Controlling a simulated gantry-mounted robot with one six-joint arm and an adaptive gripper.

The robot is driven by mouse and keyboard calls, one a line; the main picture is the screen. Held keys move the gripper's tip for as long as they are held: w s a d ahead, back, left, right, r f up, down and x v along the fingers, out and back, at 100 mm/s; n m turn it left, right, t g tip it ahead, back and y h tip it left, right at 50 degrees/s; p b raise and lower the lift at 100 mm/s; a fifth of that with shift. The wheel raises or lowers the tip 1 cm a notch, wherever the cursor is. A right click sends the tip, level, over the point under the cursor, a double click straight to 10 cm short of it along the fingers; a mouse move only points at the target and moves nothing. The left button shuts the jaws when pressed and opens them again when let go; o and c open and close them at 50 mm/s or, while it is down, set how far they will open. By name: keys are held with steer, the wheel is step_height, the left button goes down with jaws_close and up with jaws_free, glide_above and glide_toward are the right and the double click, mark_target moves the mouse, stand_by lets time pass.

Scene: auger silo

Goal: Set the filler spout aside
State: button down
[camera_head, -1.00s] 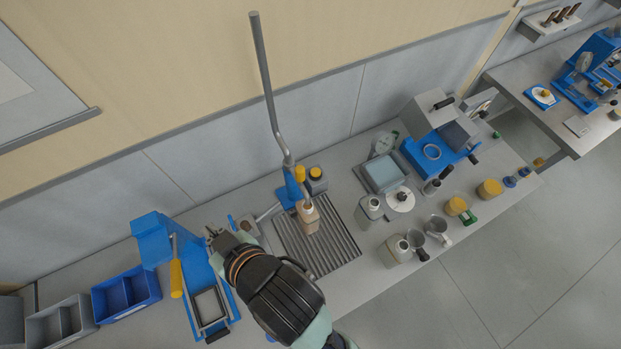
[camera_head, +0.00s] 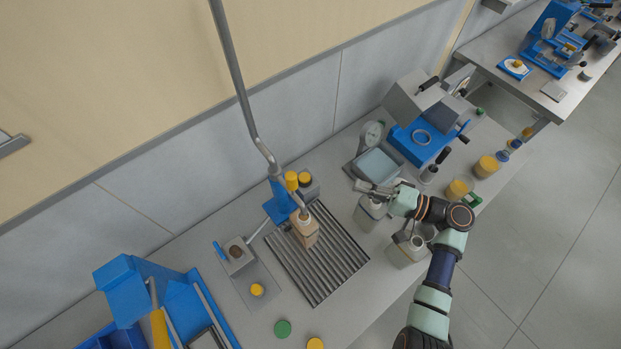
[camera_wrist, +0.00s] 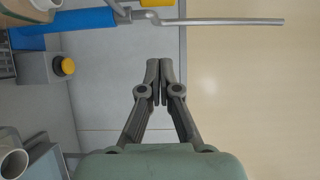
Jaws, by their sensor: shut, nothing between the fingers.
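The filler has a blue post (camera_head: 279,203) and a long bent grey pipe (camera_head: 240,85) rising along the wall. A short spout (camera_head: 296,199) on it comes down to the neck of a tan bottle (camera_head: 304,232); I cannot tell whether they touch. The bottle stands on the slatted drain grate (camera_head: 325,255). My gripper (camera_head: 362,185) is to the right of the filler, over the grey bottles, apart from the spout. In the wrist view its fingers (camera_wrist: 160,68) are shut and empty, with the blue post (camera_wrist: 75,22) and grey pipe (camera_wrist: 220,21) crossing the top.
A grey bottle (camera_head: 368,214) is just below my gripper, with a scale (camera_head: 377,165) and a blue-based machine (camera_head: 420,140) behind. A blue press (camera_head: 135,285) is at left. The bench front has loose caps (camera_head: 283,328).

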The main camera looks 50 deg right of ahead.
steer(key=p, duration=0.2)
glide_toward(287, 183)
steer(key=w+d, duration=0.3)
steer(key=d, duration=0.2)
steer(key=w+a, duration=0.1)
steer(key=a, duration=0.1)
steer(key=w+a+p, duration=0.1)
steer(key=w, duration=0.1)
steer(key=shift+a+f, duration=0.35)
steer(key=shift+f, duration=0.05)
steer(key=shift+a+p, duration=0.1)
steer(key=shift+p, duration=0.2)
